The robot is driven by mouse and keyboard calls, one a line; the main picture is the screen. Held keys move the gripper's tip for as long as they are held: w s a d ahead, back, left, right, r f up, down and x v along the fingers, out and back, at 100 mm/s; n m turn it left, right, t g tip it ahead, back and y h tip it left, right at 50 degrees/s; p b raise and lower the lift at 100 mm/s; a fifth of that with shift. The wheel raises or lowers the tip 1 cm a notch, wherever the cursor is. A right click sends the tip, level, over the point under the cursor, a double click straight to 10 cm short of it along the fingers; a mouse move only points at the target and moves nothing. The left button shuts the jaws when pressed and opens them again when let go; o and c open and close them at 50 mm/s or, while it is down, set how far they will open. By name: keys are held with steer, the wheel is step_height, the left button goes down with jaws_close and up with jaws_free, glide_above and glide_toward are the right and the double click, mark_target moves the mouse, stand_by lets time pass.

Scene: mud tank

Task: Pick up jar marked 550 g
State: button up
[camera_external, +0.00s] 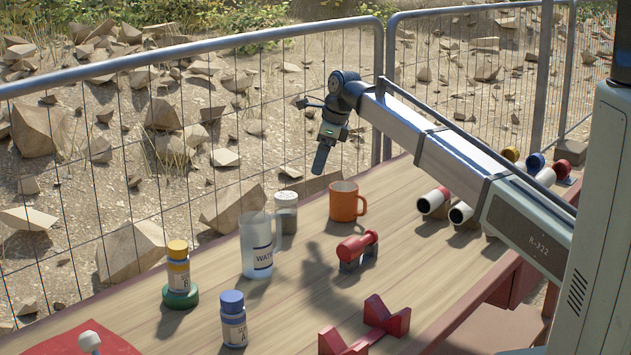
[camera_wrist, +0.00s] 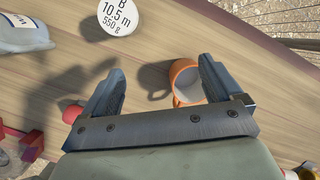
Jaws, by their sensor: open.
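The jar marked 550 g (camera_wrist: 118,14) shows its round white lid at the top edge of the wrist view, with black text "B 10.5 m 550 g". In the external view the jar (camera_external: 286,212) is a short container with a pale lid, standing upright on the table between the water jug and the orange mug. My gripper (camera_external: 321,160) hangs above the table at the back, above and right of the jar in the picture. In the wrist view my gripper (camera_wrist: 161,82) is open, with nothing held between its fingers; the jar lies beyond the fingertips.
The orange mug (camera_external: 344,202) stands right of the jar; it also shows below my right finger in the wrist view (camera_wrist: 183,84). The water jug (camera_external: 256,245) is close on the jar's left. A red-handled object (camera_external: 357,249) lies in front. A wire fence (camera_external: 250,130) runs behind.

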glide_toward(287, 195)
steer(key=d, duration=0.1)
steer(key=g, duration=0.1)
steer(key=x, duration=0.8)
steer(key=shift+w+a, duration=0.2)
steer(key=shift+w, duration=0.1)
steer(key=shift+a+x, duration=0.15)
steer(key=shift+x, duration=1.15)
steer(key=shift+a+x, duration=0.2)
steer(key=shift+x, duration=1.1)
steer(key=shift+w+r, duration=0.1)
steer(key=shift+r, duration=0.05)
steer(key=shift+c, duration=0.3)
steer(key=c, duration=1.4)
steer(key=shift+c, duration=0.4)
steer(key=shift+r, duration=0.1)
